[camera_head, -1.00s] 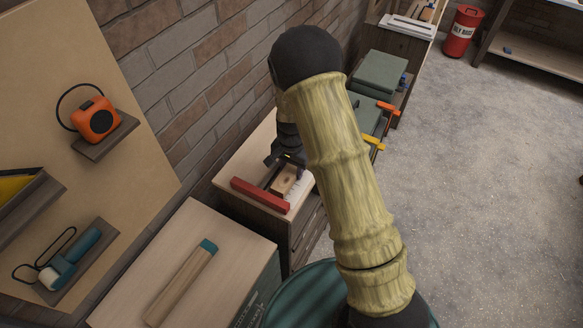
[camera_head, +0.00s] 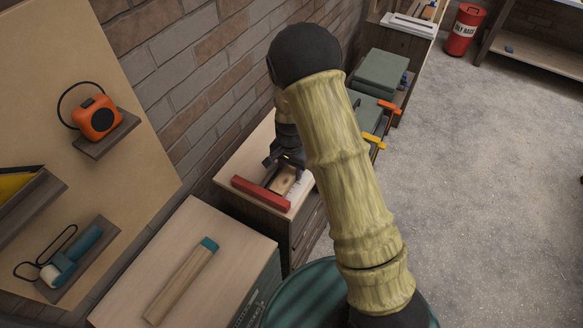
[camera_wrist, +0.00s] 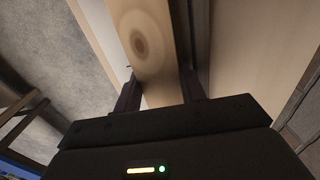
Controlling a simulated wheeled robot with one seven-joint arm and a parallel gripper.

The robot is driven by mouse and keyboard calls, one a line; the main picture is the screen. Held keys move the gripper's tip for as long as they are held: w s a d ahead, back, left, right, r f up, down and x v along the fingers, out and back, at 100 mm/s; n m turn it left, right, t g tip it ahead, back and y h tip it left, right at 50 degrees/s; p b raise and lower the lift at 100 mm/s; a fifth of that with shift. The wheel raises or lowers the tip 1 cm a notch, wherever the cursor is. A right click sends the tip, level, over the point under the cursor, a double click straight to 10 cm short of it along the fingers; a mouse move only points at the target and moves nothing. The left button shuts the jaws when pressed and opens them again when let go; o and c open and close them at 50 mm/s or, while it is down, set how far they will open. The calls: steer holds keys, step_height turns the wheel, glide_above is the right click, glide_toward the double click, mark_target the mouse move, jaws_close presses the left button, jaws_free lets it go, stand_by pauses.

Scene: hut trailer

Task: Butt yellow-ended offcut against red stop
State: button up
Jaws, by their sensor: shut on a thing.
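The red stop (camera_head: 260,194) is a long red bar lying across the near end of the wooden cabinet top beyond the front bench. My gripper (camera_head: 284,172) is low over that top, just behind the stop. It is shut on a short pale wooden offcut (camera_head: 283,183). In the wrist view the offcut (camera_wrist: 148,45) runs between my two fingers (camera_wrist: 160,95) and shows a round knot. No yellow end can be made out on it. The offcut's near end is close to the stop; I cannot tell whether they touch.
A longer offcut with a teal end (camera_head: 182,280) lies on the front bench (camera_head: 220,240). A pale toothed item (camera_head: 300,191) lies right of the held offcut. Green cases (camera_head: 381,73) with orange and yellow clamps stand farther back. A brick wall runs along the left.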

mark_target(290, 170)
steer(key=shift+s+a, duration=0.15)
steer(key=shift+s, duration=0.05)
steer(key=o, duration=1.1)
steer(key=shift+r, duration=0.1)
steer(key=shift+w+r, duration=0.2)
steer(key=shift+r, duration=0.3)
step_height(290, 170, up, 16)
steer(key=b, duration=0.3)
steer(key=shift+s+b, duration=0.25)
steer(key=shift+b, duration=0.1)
